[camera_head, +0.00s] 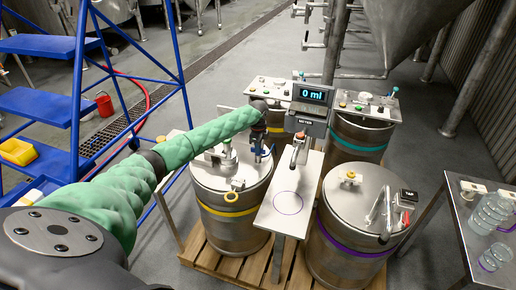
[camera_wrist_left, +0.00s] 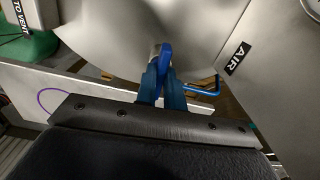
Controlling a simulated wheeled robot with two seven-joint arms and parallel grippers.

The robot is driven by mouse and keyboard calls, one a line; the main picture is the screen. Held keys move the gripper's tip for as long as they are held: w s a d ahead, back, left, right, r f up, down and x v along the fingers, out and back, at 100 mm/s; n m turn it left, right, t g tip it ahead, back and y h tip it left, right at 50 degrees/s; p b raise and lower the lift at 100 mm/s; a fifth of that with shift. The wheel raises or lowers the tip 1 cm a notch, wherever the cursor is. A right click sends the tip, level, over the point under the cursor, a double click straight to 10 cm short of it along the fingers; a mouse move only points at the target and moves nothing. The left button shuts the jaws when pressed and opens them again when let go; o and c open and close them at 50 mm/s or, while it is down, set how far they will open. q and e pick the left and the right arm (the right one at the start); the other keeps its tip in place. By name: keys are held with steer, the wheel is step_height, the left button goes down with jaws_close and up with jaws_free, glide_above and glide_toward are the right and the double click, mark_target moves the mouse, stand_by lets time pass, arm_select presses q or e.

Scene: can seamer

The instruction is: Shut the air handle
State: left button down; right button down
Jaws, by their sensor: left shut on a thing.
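My left arm reaches in from the left in the head view. My left gripper (camera_head: 262,150) is over the near-left keg with the yellow band. In the left wrist view its two blue fingers (camera_wrist_left: 162,88) are shut on a blue handle (camera_wrist_left: 166,56), which I take as the air handle. A bent blue rod (camera_wrist_left: 203,90) shows just right of the fingers; I cannot tell whether it is part of that handle. A black AIR label (camera_wrist_left: 237,58) is on the metal surface to the right. My right gripper is in neither view.
The near-left keg (camera_head: 227,228) stands on a pallet among other kegs. A white plate (camera_head: 283,208) with a purple circle lies to its right, below the meter (camera_head: 311,101). A blue ladder (camera_head: 75,115) stands left. A metal table (camera_head: 475,225) holds clear bottles at right.

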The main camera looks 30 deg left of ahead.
arm_select(q)
steer(key=shift+m, duration=0.4)
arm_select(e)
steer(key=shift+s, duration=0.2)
arm_select(q)
steer(key=c, duration=1.5)
jaws_free()
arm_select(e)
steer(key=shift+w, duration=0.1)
arm_select(q)
steer(key=shift+r, duration=0.1)
